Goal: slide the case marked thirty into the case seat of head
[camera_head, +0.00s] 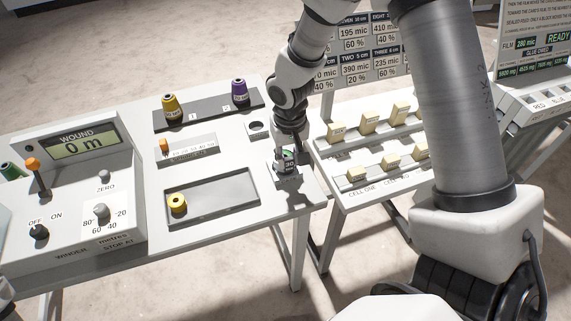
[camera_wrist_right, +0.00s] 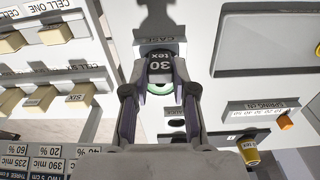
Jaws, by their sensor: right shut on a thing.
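The case marked thirty (camera_wrist_right: 160,67) is dark, with a white "30 tex" label and a pale green ring showing behind it. My right gripper (camera_wrist_right: 160,84) is shut on this case, one finger on each side. In the head view the right gripper (camera_head: 286,151) reaches down at the table's right end, with the case (camera_head: 289,164) between its fingers.
Yellow (camera_head: 172,106) and purple (camera_head: 239,92) spools stand behind. The winder console (camera_head: 75,190) fills the left. A rack of cream blocks (camera_head: 367,127) stands right, across a narrow gap.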

